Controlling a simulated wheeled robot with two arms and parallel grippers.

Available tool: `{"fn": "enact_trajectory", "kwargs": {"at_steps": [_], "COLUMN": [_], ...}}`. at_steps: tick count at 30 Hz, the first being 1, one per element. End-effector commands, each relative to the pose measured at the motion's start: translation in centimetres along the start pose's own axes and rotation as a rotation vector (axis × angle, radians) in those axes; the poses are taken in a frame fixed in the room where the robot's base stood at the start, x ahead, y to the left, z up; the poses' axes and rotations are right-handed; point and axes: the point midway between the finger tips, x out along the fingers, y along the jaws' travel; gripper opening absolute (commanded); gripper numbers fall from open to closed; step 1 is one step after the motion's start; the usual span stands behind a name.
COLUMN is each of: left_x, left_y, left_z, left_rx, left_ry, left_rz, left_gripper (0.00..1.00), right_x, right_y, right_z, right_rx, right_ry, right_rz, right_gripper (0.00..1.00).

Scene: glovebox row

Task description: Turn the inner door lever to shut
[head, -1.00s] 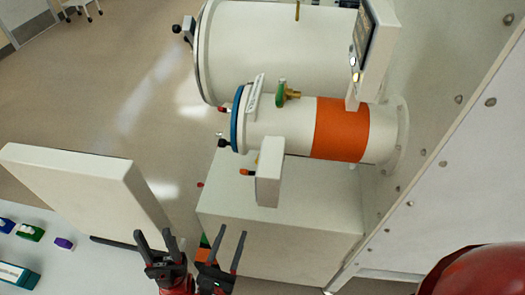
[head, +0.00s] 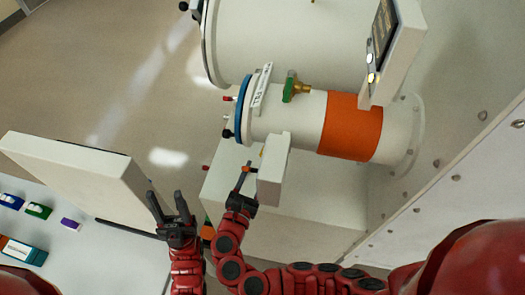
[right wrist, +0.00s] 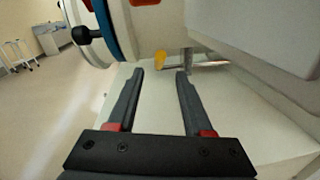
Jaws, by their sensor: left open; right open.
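A small lever with an orange-red tip (head: 246,168) sticks out to the left of a white box (head: 274,172) below the small white cylinder with an orange band. I take it for the inner door lever, but no label confirms this. My right gripper (head: 241,186) is open, just below and beside the lever; contact cannot be told. In the right wrist view its open fingers (right wrist: 158,88) point toward a yellow tab (right wrist: 160,60), with nothing clearly gripped. My left gripper (head: 168,203) is open and empty, left of the right one.
The small cylinder (head: 280,118) has a blue-rimmed end, a green-handled valve (head: 294,87) and a black knob. A larger cylinder (head: 290,40) lies behind it. A display (head: 386,40) hangs at upper right. A white panel (head: 75,175) stands at left beside the bench with small coloured items.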

Motion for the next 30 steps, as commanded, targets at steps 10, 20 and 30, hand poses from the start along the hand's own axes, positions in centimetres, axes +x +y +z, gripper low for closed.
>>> {"fn": "enact_trajectory", "kwargs": {"at_steps": [10,20,30], "left_x": [2.5,2.6,2.6], "left_y": [-0.1,-0.1,-0.1], "left_z": [-0.4,-0.5,-0.5], "left_rx": [0.000,0.000,0.000], "left_ry": [0.000,0.000,0.000], "left_rz": [0.000,0.000,0.000], "left_gripper": [0.50,0.50,0.50], "right_x": [5.7,6.3,6.2], "right_y": [0.0,0.0,0.0], "right_z": [0.2,0.0,0.0], "right_rx": [-0.001,0.001,0.000], "right_ry": [0.000,0.001,0.001], "right_rz": [-0.004,0.000,0.001], "right_gripper": [0.51,0.51,0.00]}}
